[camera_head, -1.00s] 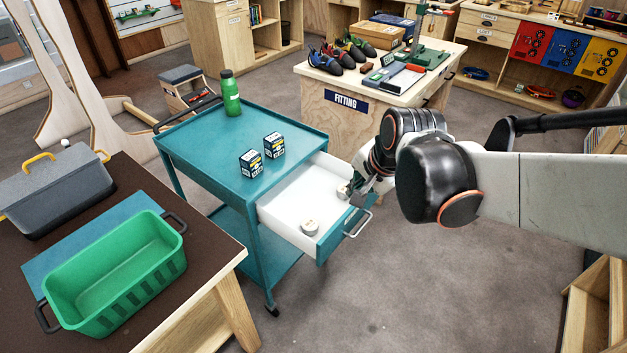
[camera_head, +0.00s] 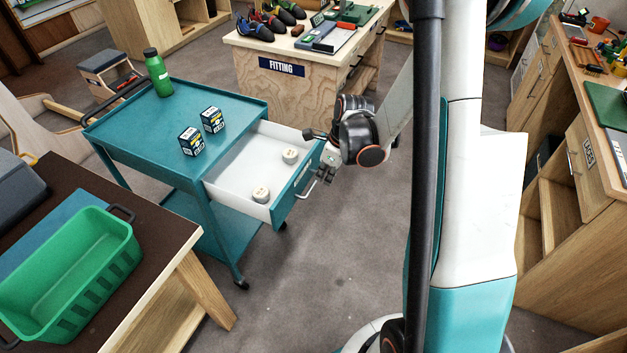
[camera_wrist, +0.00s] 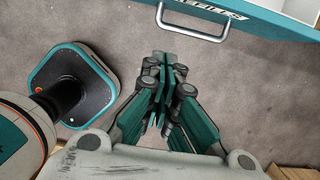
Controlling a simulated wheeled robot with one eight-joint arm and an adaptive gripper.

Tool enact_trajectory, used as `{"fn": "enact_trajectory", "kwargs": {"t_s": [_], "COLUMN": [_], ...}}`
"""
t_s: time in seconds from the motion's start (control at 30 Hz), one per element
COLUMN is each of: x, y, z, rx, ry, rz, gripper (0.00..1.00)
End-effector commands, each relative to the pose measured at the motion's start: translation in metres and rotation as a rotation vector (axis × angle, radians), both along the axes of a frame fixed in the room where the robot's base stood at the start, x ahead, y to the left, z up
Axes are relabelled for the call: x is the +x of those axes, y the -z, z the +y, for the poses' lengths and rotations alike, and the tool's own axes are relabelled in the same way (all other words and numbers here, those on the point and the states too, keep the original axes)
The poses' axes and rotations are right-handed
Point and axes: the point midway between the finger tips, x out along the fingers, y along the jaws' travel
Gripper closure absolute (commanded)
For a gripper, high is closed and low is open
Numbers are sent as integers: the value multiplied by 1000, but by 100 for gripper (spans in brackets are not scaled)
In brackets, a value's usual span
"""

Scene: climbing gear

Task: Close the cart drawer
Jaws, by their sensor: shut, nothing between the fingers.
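The teal cart (camera_head: 190,135) stands left of centre in the head view. Its drawer (camera_head: 240,181) is pulled out to the right, with a white inside and a teal front. The drawer's metal handle (camera_head: 307,188) is on that front; it also shows at the top of the wrist view (camera_wrist: 192,33). Two small round pale items (camera_head: 261,194) lie in the drawer. My gripper (camera_head: 322,177) is just right of the drawer front, near the handle. In the wrist view, my gripper (camera_wrist: 163,75) is shut and empty, with a gap of floor between its tips and the handle.
A green bottle (camera_head: 158,73) and two small boxes (camera_head: 201,132) stand on the cart top. A brown table (camera_head: 150,225) with a green bin (camera_head: 75,275) is front left. The fitting bench (camera_head: 300,75) is behind. Floor right of the drawer is clear.

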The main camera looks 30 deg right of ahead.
Motion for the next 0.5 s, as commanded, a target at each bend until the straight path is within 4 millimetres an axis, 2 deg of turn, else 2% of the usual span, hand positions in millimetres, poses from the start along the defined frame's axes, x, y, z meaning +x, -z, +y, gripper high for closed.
{"fn": "enact_trajectory", "kwargs": {"t_s": [0.5], "x": [18], "y": [95], "z": [14], "rx": [-2], "ry": [-4], "rz": [-1], "gripper": [100]}}
